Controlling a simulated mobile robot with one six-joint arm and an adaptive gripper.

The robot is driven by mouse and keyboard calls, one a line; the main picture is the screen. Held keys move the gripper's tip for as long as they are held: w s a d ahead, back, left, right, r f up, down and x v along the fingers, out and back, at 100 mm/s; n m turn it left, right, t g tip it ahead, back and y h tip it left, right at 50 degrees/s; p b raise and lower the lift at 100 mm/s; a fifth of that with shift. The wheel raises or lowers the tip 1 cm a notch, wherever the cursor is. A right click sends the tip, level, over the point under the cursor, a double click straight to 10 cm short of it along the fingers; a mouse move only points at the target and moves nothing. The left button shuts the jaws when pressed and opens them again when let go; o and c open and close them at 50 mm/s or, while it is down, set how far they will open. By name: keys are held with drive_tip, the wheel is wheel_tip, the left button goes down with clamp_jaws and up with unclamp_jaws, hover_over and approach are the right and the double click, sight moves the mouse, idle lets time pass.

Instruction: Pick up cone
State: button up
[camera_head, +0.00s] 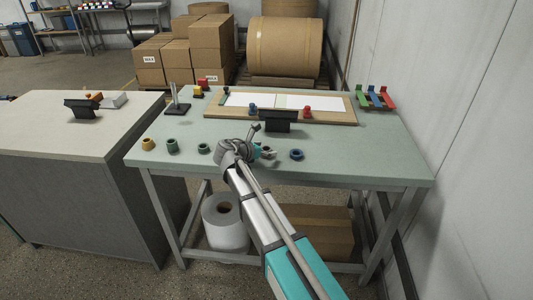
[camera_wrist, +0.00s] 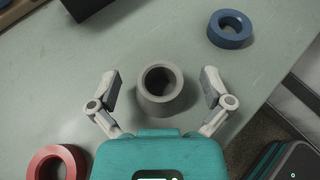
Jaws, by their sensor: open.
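A grey hollow cone (camera_wrist: 166,101), seen from above with a round dark opening, stands on the table in the wrist view. My gripper (camera_wrist: 161,88) is open, with one finger on each side of the cone and a visible gap on both sides. Nothing is held. In the head view my gripper (camera_head: 262,150) is low over the front part of the table (camera_head: 350,160). There it largely hides the cone, and I cannot clearly pick the cone out.
A blue ring (camera_head: 296,155) lies right of my gripper; a red ring (camera_wrist: 57,163) shows lower left in the wrist view. Green (camera_head: 172,145) and yellow (camera_head: 148,144) pieces stand left. A black stand (camera_head: 278,121) and a board (camera_head: 215,113) with white sheets are behind.

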drive_tip(key=c, duration=1.3)
drive_tip(key=shift+o, duration=0.2)
drive_tip(key=shift+r, duration=0.25)
drive_tip(key=shift+r+p, duration=0.75)
drive_tip(key=shift+p, duration=0.3)
drive_tip(key=s+r+p, duration=1.1)
drive_tip(key=s, duration=0.3)
drive_tip(key=shift+a, duration=0.3)
